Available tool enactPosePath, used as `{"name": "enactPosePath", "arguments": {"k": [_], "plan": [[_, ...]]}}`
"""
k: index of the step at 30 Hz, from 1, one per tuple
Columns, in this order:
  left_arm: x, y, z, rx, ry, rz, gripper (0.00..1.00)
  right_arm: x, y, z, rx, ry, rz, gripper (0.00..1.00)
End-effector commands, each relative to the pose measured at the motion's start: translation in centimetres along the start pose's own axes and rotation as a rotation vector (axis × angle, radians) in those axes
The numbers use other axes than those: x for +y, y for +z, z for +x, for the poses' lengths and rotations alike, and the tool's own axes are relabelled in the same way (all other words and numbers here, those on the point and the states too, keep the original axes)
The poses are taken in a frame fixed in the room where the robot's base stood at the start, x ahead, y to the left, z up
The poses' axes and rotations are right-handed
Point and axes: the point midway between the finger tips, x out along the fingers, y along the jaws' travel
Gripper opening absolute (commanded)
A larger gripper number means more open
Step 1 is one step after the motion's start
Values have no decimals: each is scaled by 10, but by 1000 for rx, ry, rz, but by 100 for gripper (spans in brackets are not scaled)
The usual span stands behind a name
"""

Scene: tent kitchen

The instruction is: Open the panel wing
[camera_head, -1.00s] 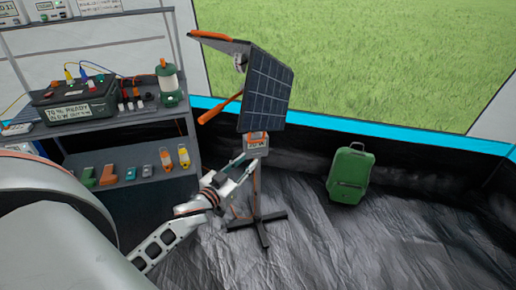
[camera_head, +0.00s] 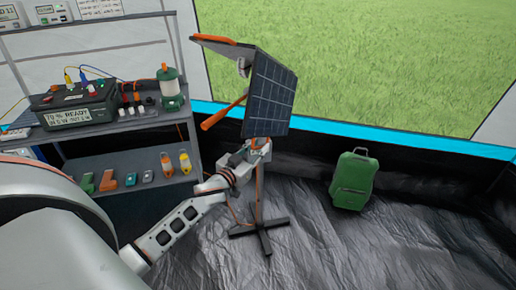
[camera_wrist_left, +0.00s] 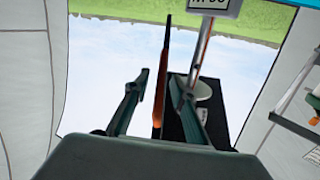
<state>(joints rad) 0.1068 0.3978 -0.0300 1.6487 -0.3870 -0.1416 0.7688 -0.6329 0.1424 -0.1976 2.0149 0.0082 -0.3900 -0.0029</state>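The solar panel (camera_head: 268,95) stands on a tripod with a dark cross-shaped foot (camera_head: 260,232). A wing (camera_head: 222,45) with an orange edge juts from its top to the left. An orange handle (camera_head: 223,110) sticks out low on its left side. My left gripper (camera_head: 257,148) is just below the panel, near the top of the stand, and partly overlaps it. In the left wrist view my fingers (camera_wrist_left: 161,100) are apart, and an orange-brown rod (camera_wrist_left: 165,60) shows between them. I cannot tell whether it touches them. My right gripper is out of view.
A grey shelf (camera_head: 140,135) at left holds a black power box (camera_head: 75,105), a green lantern (camera_head: 170,88) and several small tools. A green suitcase (camera_head: 352,180) stands on the floor at right. The crinkled floor around the tripod is mostly free.

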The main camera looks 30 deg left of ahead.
Motion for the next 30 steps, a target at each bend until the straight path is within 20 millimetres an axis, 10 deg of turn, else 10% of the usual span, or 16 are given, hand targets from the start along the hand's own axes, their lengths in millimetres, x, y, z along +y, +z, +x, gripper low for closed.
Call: {"name": "enactPosePath", "arguments": {"k": [6,30], "plan": [[0,0,0,0,0,0,0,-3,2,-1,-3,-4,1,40],[48,-14,11,1,-65,-144,0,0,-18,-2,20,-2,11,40]]}}
